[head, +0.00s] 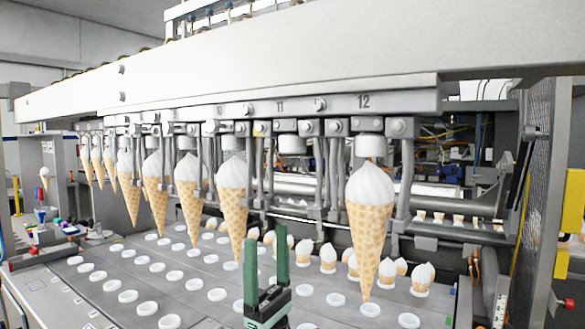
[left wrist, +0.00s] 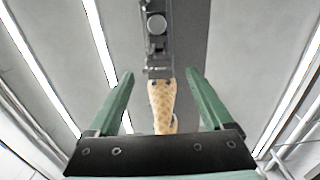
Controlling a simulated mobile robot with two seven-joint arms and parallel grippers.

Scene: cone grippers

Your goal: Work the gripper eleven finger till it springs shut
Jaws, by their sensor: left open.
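Gripper eleven hangs from the white beam under the number 11 plate (head: 280,106). Its grey fingers (head: 320,175) hang apart on either side of a white plug (head: 291,145), with no cone between them. My left gripper (head: 266,232) points up below it, green fingers open and empty, apart from the machine's fingers. In the left wrist view my two green fingers (left wrist: 158,75) frame a grey mechanism (left wrist: 157,30) and part of a waffle cone (left wrist: 163,105); I cannot tell which cone it is. My right gripper is not in view.
A filled cone (head: 369,230) hangs at number 12, right of the gap. Another (head: 233,205) hangs to the left, with several more farther left. The grey plate (head: 110,285) below has rows of white-rimmed holes. Small cones (head: 328,256) stand behind my gripper.

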